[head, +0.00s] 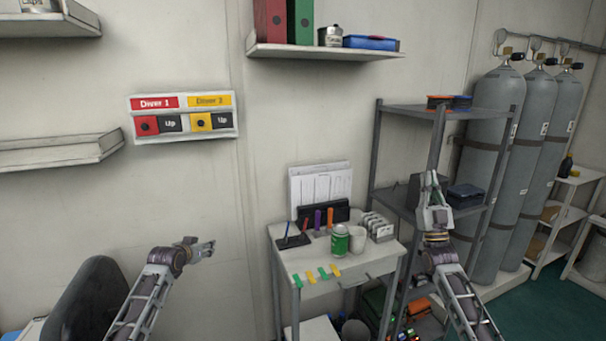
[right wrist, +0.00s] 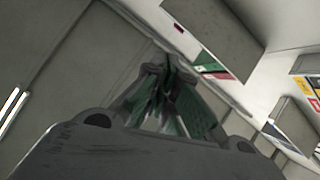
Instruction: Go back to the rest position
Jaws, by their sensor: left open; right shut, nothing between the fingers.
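My left gripper (head: 203,249) is open and empty. It is in front of the bare wall, below the diver panel (head: 184,117) and left of the small table. My right gripper (head: 431,184) points up in front of the grey shelf rack. It is shut with nothing between the fingers. In the right wrist view its shut fingers (right wrist: 168,72) point toward the upper wall, with the room tilted. The panel has a red Diver 1 label and a yellow Diver 2 label, each above a coloured square and an "Up" tile.
A small white table (head: 318,262) holds a green can (head: 340,240), a white cup (head: 357,239) and pens. The shelf rack (head: 377,160) and several grey gas cylinders (head: 496,130) stand at the right. A wall shelf (head: 322,52) is above. A dark chair (head: 88,300) is at lower left.

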